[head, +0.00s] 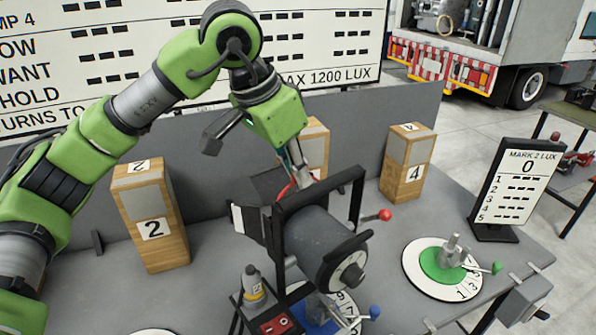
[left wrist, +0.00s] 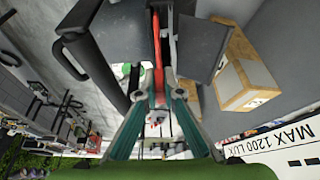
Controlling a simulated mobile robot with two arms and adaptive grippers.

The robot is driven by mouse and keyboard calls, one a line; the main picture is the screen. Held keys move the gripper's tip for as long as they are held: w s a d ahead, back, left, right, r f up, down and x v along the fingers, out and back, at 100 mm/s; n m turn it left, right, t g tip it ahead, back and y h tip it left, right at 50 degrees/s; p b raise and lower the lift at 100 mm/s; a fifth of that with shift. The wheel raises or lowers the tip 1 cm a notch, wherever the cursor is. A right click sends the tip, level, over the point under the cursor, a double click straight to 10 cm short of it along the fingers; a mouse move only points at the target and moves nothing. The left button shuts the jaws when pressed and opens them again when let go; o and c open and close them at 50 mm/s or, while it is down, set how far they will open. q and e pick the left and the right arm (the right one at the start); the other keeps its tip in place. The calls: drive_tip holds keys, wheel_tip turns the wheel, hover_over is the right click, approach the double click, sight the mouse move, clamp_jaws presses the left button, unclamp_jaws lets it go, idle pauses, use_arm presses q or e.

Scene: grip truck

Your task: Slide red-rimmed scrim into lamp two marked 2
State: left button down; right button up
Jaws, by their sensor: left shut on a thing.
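My left gripper (head: 298,178) reaches down from above, shut on the red-rimmed scrim (head: 287,190), at the back of a dark lamp (head: 322,240) with a square frame. Only a thin red edge of the scrim shows; the frame and gripper hide the rest. In the left wrist view the red rim of the scrim (left wrist: 158,60) runs edge-on up from between the fingers of the gripper (left wrist: 157,100), between dark lamp parts. I cannot tell whether it sits in the lamp's slot. No 2 is readable on this lamp. My right gripper is not in view.
Wooden blocks marked 2 (head: 150,215) and 4 (head: 408,160) stand on the grey table, with another block behind the gripper. A green-centred dial (head: 445,268) and a lux board (head: 507,190) are at right.

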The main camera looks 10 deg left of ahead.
use_arm(q)
drive_tip(key=shift+f, duration=0.2)
drive_tip(key=shift+f+b, duration=1.3)
drive_tip(key=shift+f, duration=0.05)
drive_tip(key=shift+f+b, duration=0.3)
drive_tip(key=shift+f, duration=0.05)
drive_tip(key=c, duration=1.8)
unclamp_jaws()
drive_tip(key=shift+r, duration=0.1)
drive_tip(key=shift+r+p, duration=2.25)
drive_tip(key=shift+r, duration=0.75)
